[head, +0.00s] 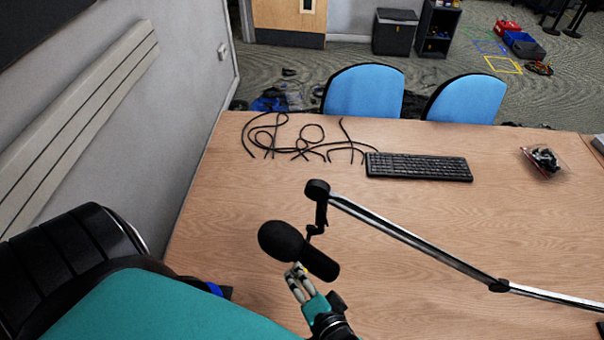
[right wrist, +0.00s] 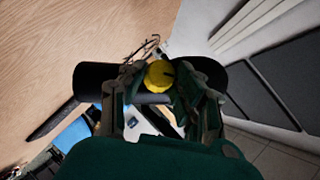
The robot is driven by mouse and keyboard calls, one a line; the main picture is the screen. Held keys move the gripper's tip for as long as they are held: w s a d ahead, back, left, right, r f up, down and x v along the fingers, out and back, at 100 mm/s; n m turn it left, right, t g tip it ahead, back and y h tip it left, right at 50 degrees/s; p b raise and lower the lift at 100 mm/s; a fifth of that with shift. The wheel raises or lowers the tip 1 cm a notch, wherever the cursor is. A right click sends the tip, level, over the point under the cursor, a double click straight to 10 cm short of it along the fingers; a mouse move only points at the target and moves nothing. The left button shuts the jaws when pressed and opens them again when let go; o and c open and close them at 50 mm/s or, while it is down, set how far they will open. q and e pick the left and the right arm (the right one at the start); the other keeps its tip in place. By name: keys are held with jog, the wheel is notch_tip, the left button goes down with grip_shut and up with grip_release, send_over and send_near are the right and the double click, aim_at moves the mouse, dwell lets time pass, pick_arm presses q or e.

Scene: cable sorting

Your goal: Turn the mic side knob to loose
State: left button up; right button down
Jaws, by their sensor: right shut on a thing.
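The black microphone (head: 282,241) hangs tilted from the end of a boom arm (head: 420,245) above the near part of the desk. My right gripper (head: 298,272) reaches its underside from below. In the right wrist view, a round yellow side knob (right wrist: 160,74) with a dark mark sits on the black microphone body (right wrist: 98,82). The fingers of my right gripper (right wrist: 161,82) are on both sides of the knob and closed on it. The fingers hide the knob's side edges. My left gripper is not in view.
The wooden desk (head: 400,220) is mostly clear. Loose black cables (head: 300,140) and a keyboard (head: 420,166) lie at its far side, with a clear bag (head: 543,160) at the right.

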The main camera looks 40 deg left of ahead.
dwell(0.4)
jog(key=c, duration=1)
grip_release()
jog(key=shift+o, duration=0.2)
jog(key=v, duration=1.2)
